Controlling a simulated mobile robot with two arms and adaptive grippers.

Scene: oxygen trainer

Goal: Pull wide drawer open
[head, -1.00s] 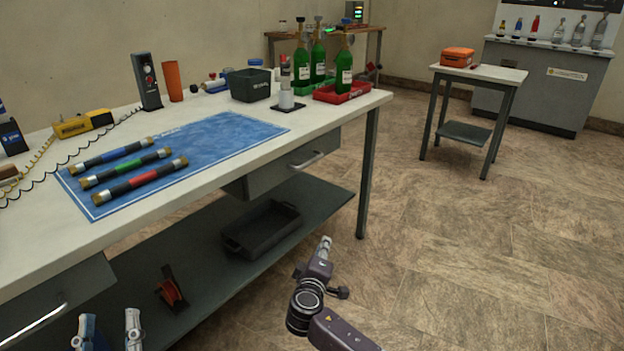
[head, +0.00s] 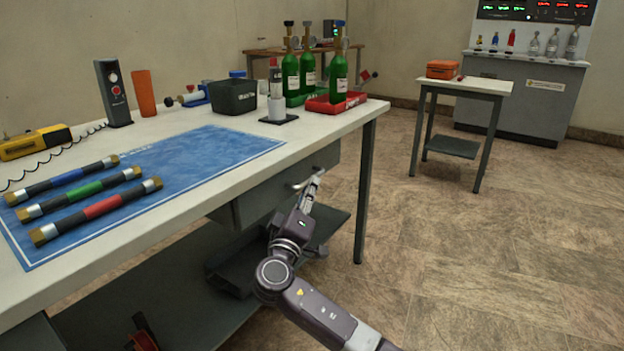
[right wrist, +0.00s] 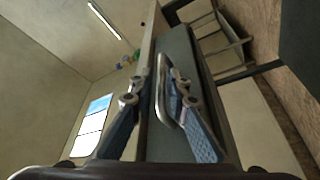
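A grey drawer (head: 260,201) sits under the right end of the workbench, its front close to the bench edge and looking closed. My right gripper (head: 312,188) is at the drawer's metal handle, which it mostly hides in the head view. In the right wrist view the bar handle (right wrist: 161,95) lies between the two fingers of my right gripper (right wrist: 162,78), closer to the right finger. The fingers are apart; I cannot tell whether one touches the bar. My left gripper is not in view.
The workbench (head: 215,168) carries a blue mat (head: 205,152) with three banded tubes, a black bin (head: 233,97) and green bottles (head: 338,80) in trays. A bench leg (head: 364,195) stands right of my gripper. The floor to the right is clear.

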